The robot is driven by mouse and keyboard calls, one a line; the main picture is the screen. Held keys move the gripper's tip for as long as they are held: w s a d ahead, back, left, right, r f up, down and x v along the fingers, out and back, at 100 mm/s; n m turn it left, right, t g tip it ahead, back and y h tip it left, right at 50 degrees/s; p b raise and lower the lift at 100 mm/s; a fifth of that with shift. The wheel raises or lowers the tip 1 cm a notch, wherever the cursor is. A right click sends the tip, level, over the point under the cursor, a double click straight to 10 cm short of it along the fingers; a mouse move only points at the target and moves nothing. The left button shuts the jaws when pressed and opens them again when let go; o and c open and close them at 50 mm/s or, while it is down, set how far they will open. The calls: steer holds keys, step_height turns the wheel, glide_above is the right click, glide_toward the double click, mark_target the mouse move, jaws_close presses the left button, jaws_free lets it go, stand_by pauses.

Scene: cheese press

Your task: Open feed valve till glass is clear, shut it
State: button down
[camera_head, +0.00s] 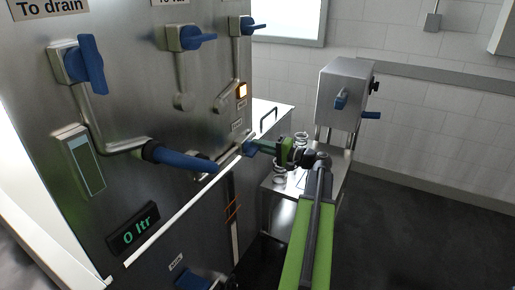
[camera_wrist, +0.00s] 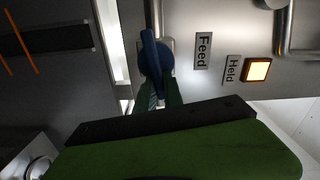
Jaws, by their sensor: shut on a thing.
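The feed valve has a blue lever (camera_head: 250,149) low at the right edge of the steel panel. In the wrist view its blue lever and round hub (camera_wrist: 154,58) stand beside the "Feed" label (camera_wrist: 203,52). My gripper (camera_head: 262,147) reaches it from the right and is shut on the lever. Its green fingers (camera_wrist: 160,94) hide the lever's lower end in the wrist view. A sight glass (camera_head: 86,163) with a dull greenish pane sits at the panel's left; its contents are hard to tell. The display (camera_head: 133,231) reads "0 ltr".
An amber lamp (camera_wrist: 257,69) is lit beside the "Held" label (camera_wrist: 232,68). Other blue levers, such as the drain lever (camera_head: 91,66) and a large lower one (camera_head: 185,160), project from the panel. A steel box unit (camera_head: 345,90) stands at the right. Dark floor lies open at far right.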

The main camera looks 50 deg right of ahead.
steer(key=c, duration=1.5)
jaws_free()
steer(key=shift+o, duration=0.2)
steer(key=v, duration=1.7)
steer(key=shift+s, duration=0.25)
steer(key=shift+s, duration=0.1)
